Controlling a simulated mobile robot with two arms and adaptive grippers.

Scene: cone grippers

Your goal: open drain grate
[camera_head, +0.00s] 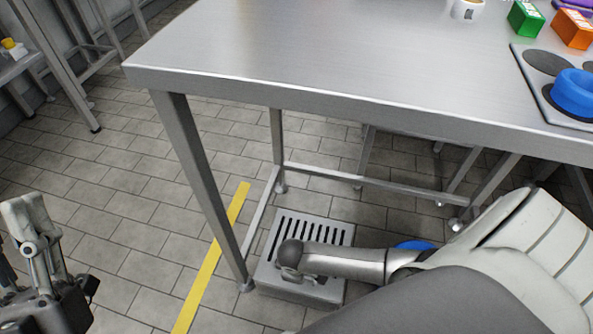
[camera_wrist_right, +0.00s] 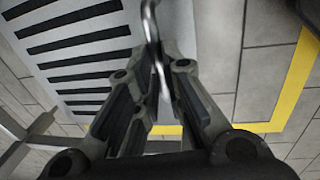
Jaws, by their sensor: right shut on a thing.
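The drain grate (camera_head: 315,230) is a grey slotted plate on a low metal box on the floor, below the steel table. It also shows in the right wrist view (camera_wrist_right: 80,45), where its dark slots fill the upper left. A thin shiny metal handle (camera_wrist_right: 151,25) stands beside the slots and runs between the fingers. My right gripper (camera_wrist_right: 156,78) is shut on this handle. In the head view my right arm covers part of the grate and hides the fingers. My left gripper (camera_head: 30,225) is at the lower left, away from the grate; its finger opening is unclear.
The steel table (camera_head: 300,60) overhangs the floor, and its front leg (camera_head: 205,190) stands close to the grate. A blue pot (camera_head: 573,92) and small boxes are on the table. The floor at left is clear.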

